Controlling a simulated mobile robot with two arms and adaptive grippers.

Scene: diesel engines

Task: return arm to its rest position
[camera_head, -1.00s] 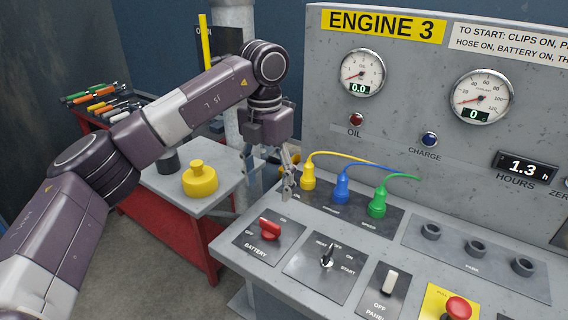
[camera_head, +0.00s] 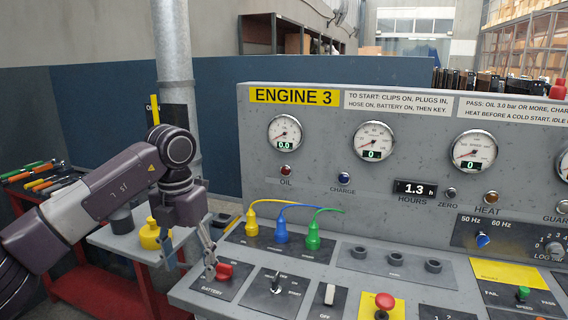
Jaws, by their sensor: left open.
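My left arm comes in from the left. My left gripper (camera_head: 209,262) points down above the left end of the engine console (camera_head: 345,285). It is open and holds nothing. In the picture its fingertips are just above and left of the red battery switch (camera_head: 225,271); I cannot tell the exact gap. Yellow, blue and green plugs (camera_head: 282,233) stand in the console to the right of the gripper, with their cables running to the panel. My right gripper is not in view.
A grey-topped red cart (camera_head: 118,240) with a yellow container (camera_head: 150,236) stands behind my left arm. Tools lie on a red stand (camera_head: 40,182) at the far left. A grey post (camera_head: 172,60) rises behind the arm. The upright gauge panel (camera_head: 330,170) borders the console.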

